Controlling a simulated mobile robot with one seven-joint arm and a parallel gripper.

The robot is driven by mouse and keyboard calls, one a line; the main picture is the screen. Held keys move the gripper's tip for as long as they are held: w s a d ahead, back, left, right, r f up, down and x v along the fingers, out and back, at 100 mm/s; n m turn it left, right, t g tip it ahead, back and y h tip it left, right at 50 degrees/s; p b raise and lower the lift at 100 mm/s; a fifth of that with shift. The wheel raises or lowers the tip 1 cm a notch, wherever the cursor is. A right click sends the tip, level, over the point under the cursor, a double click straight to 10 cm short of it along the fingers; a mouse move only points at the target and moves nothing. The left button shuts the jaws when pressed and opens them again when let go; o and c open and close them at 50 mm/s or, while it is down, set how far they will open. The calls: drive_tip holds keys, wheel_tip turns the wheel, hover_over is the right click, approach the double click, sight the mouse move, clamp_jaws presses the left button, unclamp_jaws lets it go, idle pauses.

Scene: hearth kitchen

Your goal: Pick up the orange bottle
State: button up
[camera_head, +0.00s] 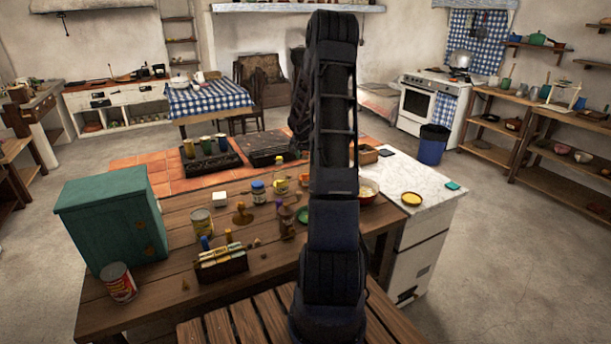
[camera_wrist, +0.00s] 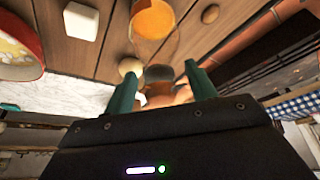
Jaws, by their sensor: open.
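In the wrist view, a clear bottle with orange contents (camera_wrist: 153,20) stands at the top middle, its wide orange part away from me and its narrow, darker end toward me. My gripper (camera_wrist: 160,84) is open, with one teal finger on each side of the bottle's narrow end. I cannot tell whether either finger touches it. My arm crosses the middle of the head view.
The wrist view shows a red bowl (camera_wrist: 22,45), a white block (camera_wrist: 82,20) and a small round pale object (camera_wrist: 130,67) near the bottle. In the head view, the wooden table (camera_head: 185,290) holds a teal cabinet (camera_head: 105,220), cans and several jars.

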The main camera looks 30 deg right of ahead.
clamp_jaws()
drive_tip(key=shift+r, duration=0.2)
idle(0.3)
